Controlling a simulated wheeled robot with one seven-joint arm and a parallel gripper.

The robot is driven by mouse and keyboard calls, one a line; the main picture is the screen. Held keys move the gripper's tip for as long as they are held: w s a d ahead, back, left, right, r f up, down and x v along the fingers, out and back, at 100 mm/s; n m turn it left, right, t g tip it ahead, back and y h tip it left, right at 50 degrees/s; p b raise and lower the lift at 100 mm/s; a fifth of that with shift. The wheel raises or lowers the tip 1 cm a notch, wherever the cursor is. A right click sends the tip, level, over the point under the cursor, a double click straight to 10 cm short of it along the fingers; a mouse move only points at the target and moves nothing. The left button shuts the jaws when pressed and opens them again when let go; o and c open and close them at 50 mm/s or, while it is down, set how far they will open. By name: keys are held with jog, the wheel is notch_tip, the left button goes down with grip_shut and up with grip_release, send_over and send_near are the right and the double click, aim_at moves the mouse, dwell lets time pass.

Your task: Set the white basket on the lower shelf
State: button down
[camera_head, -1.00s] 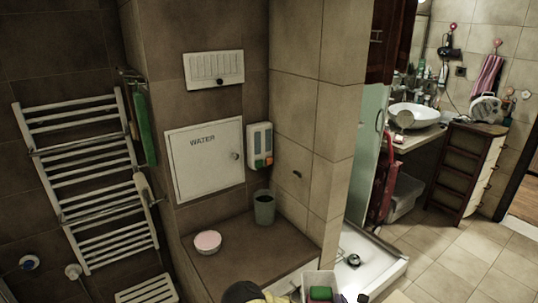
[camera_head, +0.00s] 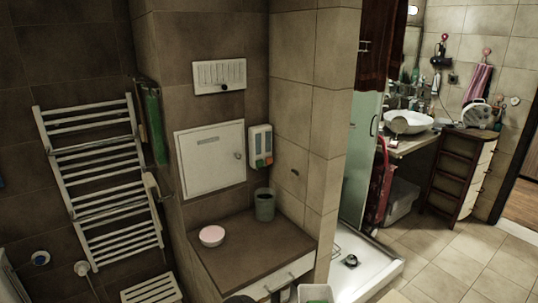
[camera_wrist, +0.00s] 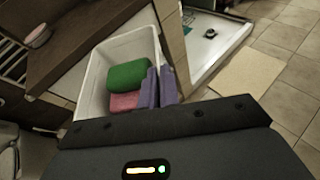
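The white basket (camera_wrist: 92,75) is directly beyond my gripper in the wrist view. It holds a green block (camera_wrist: 128,74), a pink block (camera_wrist: 125,101) and purple pieces (camera_wrist: 156,88). Its near side is hidden behind the dark gripper body. In the head view, only the basket's top (camera_head: 315,293) shows at the bottom edge, in front of the brown ledge. I cannot pick out the lower shelf with certainty.
The brown ledge (camera_head: 250,247) bears a pink-topped bowl (camera_head: 212,236) and a grey bin (camera_head: 264,205). A white shower tray (camera_head: 362,262) lies to the right, with tiled floor beyond. A towel rack (camera_head: 100,180) and slatted white stool (camera_head: 152,290) are at left.

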jog(key=s+a+f, duration=0.2)
jog(key=a+f, duration=0.1)
jog(key=s+a+f, duration=0.1)
jog(key=a, duration=0.1)
jog(key=shift+s+a+f, duration=0.15)
jog(key=shift+a, duration=0.05)
jog(key=shift+s+a+f, duration=0.15)
jog(key=shift+s+a, duration=0.05)
jog(key=shift+s, duration=0.1)
dwell(0.8)
